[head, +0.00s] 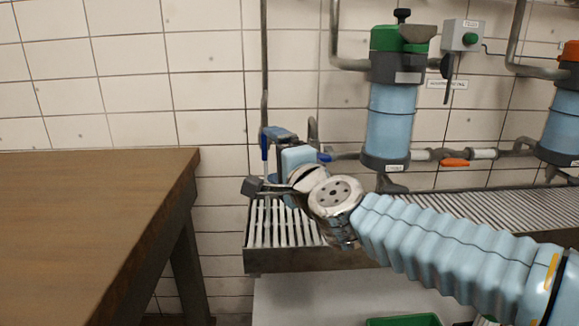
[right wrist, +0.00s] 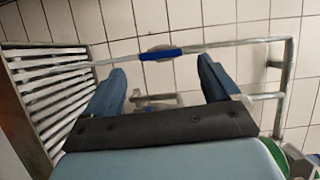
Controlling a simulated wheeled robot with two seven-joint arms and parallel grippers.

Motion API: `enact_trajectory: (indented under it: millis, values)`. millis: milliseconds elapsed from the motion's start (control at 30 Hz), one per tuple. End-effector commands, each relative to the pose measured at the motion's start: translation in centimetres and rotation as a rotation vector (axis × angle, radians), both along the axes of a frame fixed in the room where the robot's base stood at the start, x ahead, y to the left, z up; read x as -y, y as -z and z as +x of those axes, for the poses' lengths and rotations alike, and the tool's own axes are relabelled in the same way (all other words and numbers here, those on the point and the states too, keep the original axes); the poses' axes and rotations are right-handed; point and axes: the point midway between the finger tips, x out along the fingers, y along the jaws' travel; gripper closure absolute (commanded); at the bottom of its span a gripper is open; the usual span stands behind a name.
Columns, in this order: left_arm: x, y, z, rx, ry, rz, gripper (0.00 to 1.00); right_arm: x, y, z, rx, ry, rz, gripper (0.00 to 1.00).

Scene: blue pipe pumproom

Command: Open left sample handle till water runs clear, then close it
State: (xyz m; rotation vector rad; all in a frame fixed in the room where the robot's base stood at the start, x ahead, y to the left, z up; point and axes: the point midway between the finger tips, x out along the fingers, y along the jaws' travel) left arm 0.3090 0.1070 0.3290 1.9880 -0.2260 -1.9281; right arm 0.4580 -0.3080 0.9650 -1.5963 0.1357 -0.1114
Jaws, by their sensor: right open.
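A bright blue handle (head: 264,147) stands upright along a thin vertical pipe at the left end of the pipework. In the right wrist view the blue handle (right wrist: 160,53) lies in line with that pipe, between and just beyond my fingers. My right gripper (head: 276,133) is close to the handle in the head view. Its two blue fingers are spread apart in the right wrist view (right wrist: 160,82), and nothing is clamped between them. Another small blue piece (head: 324,157) shows just right of the gripper. I cannot tell whether water runs from the pipe. My left gripper is not in view.
A slatted drain tray (head: 290,222) runs under the pipes. A green-topped blue filter (head: 390,112) hangs on the tiled wall, with an orange handle (head: 455,162) on the pipe beside it. A wooden table (head: 95,215) fills the left. A green bin (head: 402,321) is below.

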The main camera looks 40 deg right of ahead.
Motion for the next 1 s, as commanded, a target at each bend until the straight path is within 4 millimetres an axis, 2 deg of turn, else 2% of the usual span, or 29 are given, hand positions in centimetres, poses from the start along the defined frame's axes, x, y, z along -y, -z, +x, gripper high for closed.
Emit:
enact_trajectory:
  millis: [100,200,333,500,1000]
  values:
    - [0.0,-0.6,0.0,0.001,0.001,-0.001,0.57,-0.3,-0.3,-3.0,0.003,0.004,-0.003,0.11]
    - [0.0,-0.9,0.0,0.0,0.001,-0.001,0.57,-0.7,-0.3,-4.8,0.002,0.003,-0.003,0.11]
    - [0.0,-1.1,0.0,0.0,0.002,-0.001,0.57,-1.0,-0.2,-6.3,0.001,0.001,-0.002,0.11]
    - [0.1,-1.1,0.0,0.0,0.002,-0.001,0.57,-1.1,0.0,-6.9,-0.001,0.0,-0.001,0.11]
    - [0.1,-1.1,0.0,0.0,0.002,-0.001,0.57,-1.1,0.0,-6.8,-0.001,-0.001,-0.002,0.11]
